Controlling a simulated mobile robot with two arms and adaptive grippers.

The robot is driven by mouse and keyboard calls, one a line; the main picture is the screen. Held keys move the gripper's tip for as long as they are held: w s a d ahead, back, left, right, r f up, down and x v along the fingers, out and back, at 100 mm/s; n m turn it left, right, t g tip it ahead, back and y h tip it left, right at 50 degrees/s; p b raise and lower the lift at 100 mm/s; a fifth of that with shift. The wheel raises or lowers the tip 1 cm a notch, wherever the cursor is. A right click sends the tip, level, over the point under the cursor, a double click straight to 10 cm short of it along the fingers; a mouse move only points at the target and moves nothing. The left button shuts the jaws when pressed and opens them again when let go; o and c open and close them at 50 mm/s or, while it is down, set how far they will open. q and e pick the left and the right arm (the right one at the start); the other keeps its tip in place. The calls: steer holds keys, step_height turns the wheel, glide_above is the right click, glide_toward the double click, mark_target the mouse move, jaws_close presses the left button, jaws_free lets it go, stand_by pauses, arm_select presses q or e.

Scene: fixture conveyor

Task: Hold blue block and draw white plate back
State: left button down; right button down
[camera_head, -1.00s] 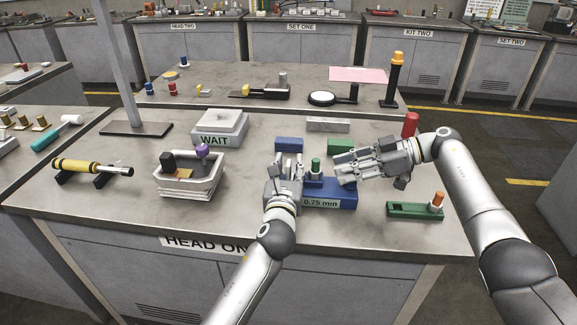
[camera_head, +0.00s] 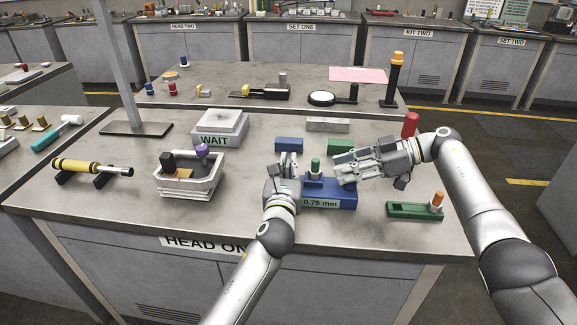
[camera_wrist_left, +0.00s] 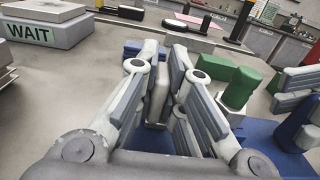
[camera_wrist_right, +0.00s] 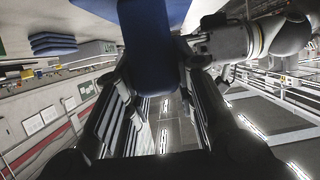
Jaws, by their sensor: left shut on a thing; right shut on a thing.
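The blue block (camera_head: 336,203), labelled 0.75 mm, sits near the front of the bench with a green knob (camera_head: 316,166) on its top. My right gripper (camera_head: 343,168) reaches in from the right and is shut on a blue part of it; that blue part (camera_wrist_right: 152,60) shows between the fingers in the right wrist view. My left gripper (camera_head: 289,161) is at the block's left end. In the left wrist view a thin pale piece (camera_wrist_left: 159,95), seemingly the white plate, stands between its closed fingers. The fingers hide most of the plate.
A smaller blue block (camera_head: 289,144), a green block (camera_head: 340,146) and a grey bar (camera_head: 328,125) lie behind. The WAIT box (camera_head: 218,127) and a pale tray (camera_head: 189,181) stand left. A green holder (camera_head: 410,210) and red cylinder (camera_head: 411,124) are right.

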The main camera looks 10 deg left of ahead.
arm_select(q)
steer(key=shift+a, duration=1.6)
arm_select(e)
steer(key=shift+f, duration=0.25)
arm_select(q)
steer(key=c, duration=1.5)
jaws_free()
steer(key=shift+s, duration=0.15)
steer(key=s, duration=1.2)
steer(key=shift+d, duration=0.1)
steer(key=shift+w, duration=0.1)
